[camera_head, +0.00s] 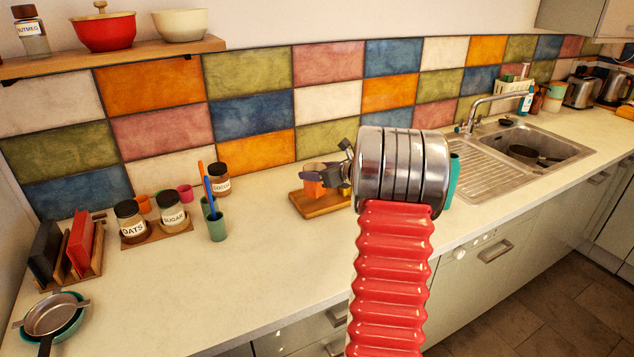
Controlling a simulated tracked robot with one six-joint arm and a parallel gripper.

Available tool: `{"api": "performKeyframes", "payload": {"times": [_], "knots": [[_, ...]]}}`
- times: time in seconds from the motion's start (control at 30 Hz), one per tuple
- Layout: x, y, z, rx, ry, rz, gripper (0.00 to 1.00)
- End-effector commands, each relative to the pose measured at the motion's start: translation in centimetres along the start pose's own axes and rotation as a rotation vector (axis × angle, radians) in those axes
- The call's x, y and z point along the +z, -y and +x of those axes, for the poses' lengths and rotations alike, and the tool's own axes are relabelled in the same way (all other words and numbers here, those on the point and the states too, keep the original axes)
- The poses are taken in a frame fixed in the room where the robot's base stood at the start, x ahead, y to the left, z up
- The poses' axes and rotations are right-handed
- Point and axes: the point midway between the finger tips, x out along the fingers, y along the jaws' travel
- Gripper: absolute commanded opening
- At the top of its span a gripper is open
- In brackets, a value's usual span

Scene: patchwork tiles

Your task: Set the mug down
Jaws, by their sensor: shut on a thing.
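An orange and mauve mug (313,187) is at a small wooden board (331,206) in the middle of the counter. My gripper (333,178) is at the mug's right side and is shut on it. The mug looks upright, low over the board or resting on it; I cannot tell whether its base touches. My gripper's far finger and part of the mug's right side are hidden or too small to make out.
Jars of oats (131,222), sugar (173,211) and cocoa (220,180) stand left. A green cup (216,228) holds utensils. A teal item (453,180) shows behind my arm, near the sink (530,147).

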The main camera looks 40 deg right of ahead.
Motion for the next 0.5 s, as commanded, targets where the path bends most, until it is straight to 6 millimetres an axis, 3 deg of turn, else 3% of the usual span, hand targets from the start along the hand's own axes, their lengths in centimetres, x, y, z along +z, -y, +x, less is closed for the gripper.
{"api": "performKeyframes", "payload": {"times": [0.5], "knots": [[-3.4, -0.2, 1.5, 0.001, 0.002, 0.0, 0.21]]}}
